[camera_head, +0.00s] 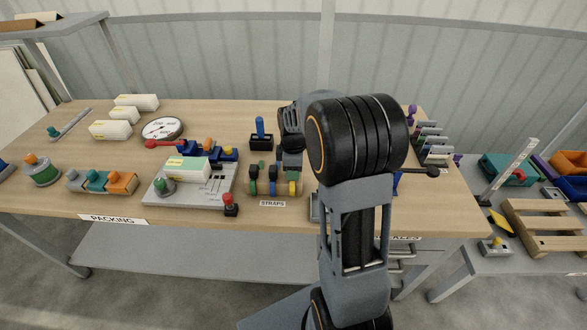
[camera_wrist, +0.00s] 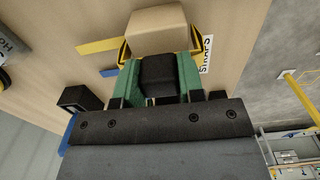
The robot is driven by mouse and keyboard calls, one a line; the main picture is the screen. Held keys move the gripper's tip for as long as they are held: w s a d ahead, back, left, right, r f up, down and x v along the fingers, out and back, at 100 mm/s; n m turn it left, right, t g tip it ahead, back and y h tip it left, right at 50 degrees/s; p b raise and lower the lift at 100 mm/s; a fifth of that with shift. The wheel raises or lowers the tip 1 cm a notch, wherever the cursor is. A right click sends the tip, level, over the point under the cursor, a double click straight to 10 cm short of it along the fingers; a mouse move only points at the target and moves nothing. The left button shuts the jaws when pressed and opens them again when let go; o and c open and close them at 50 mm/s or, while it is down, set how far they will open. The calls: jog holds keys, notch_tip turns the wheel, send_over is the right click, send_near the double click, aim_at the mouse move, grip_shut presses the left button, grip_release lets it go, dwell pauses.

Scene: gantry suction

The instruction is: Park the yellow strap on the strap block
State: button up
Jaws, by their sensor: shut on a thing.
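The strap block (camera_head: 301,187) is a pale wooden block on the bench behind the STRAPS label; its end also shows in the wrist view (camera_wrist: 159,20). The yellow strap (camera_head: 293,189) is at the block's right end. In the wrist view the yellow strap (camera_wrist: 124,52) shows on both sides of the block, straddling it. My gripper (camera_wrist: 158,80), with green fingers, is shut on the strap's black grip, above the block. I cannot tell whether the strap rests fully down. A green strap (camera_head: 252,187) and a blue strap (camera_head: 271,188) sit left of it.
A black holder with a blue handle (camera_head: 260,135) stands behind the block. A grey panel (camera_head: 215,187) with a red-knobbed piece (camera_head: 231,203) is close on the left. A rack of grey plates (camera_head: 431,145) stands at the right.

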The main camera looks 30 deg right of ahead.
jog(key=shift+f, duration=0.4)
jog(key=o, duration=1)
notch_tip(320, 180, up, 14)
dwell(0.4)
